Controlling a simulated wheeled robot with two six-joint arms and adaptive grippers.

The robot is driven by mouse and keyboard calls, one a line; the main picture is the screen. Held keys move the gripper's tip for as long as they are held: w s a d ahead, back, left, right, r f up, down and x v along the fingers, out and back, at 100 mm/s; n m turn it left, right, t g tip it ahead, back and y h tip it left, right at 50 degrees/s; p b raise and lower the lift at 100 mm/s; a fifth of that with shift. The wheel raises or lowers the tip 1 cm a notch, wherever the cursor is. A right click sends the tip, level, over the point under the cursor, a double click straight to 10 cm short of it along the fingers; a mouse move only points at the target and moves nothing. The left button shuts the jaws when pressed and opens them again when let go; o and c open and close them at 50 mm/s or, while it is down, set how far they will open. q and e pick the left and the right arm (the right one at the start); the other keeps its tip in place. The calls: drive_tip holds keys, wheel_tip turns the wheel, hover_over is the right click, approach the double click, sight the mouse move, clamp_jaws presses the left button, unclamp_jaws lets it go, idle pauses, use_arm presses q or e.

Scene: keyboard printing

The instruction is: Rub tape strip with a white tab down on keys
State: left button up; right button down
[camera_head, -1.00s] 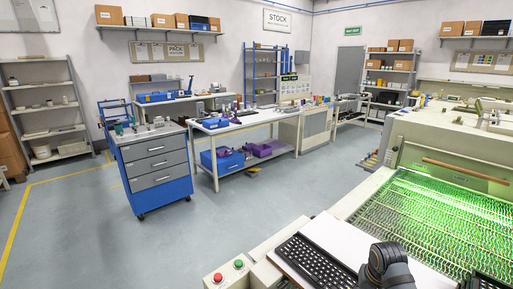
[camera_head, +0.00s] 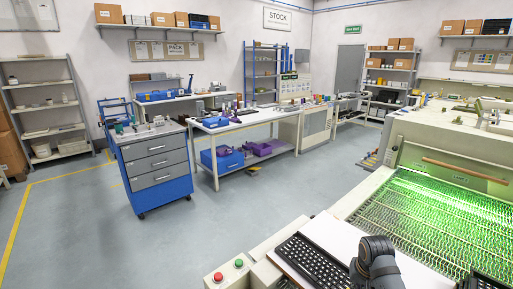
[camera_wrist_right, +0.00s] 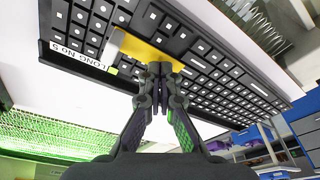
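A black keyboard (camera_wrist_right: 215,75) with pale-marked keys fills the top of the right wrist view; it also shows at the bottom of the head view (camera_head: 312,262) on a white surface. A yellow tape strip (camera_wrist_right: 148,52) lies across some keys, with a white tab (camera_wrist_right: 113,47) at its left end. My right gripper (camera_wrist_right: 160,70) has its fingertips together at the strip's lower edge. I see nothing held between them and cannot tell whether they touch the strip. In the head view my right wrist hides part of the keyboard. My left gripper is not in view.
A green-lit mesh conveyor (camera_head: 430,225) runs on the right, with another dark keyboard (camera_head: 485,282) at its near edge. A control box (camera_head: 228,273) with red and green buttons stands left of the keyboard. A blue drawer cart (camera_head: 155,170) and bench (camera_head: 245,124) stand farther back.

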drive_tip(key=shift+s+f, duration=0.15)
drive_tip(key=shift+f, duration=0.55)
idle(0.6)
wheel_tip(320, 180, up, 8)
drive_tip(key=p, duration=0.9)
drive_tip(key=shift+f+p, duration=0.25)
drive_tip(key=shift+p, duration=0.15)
drive_tip(key=shift+f, duration=0.15)
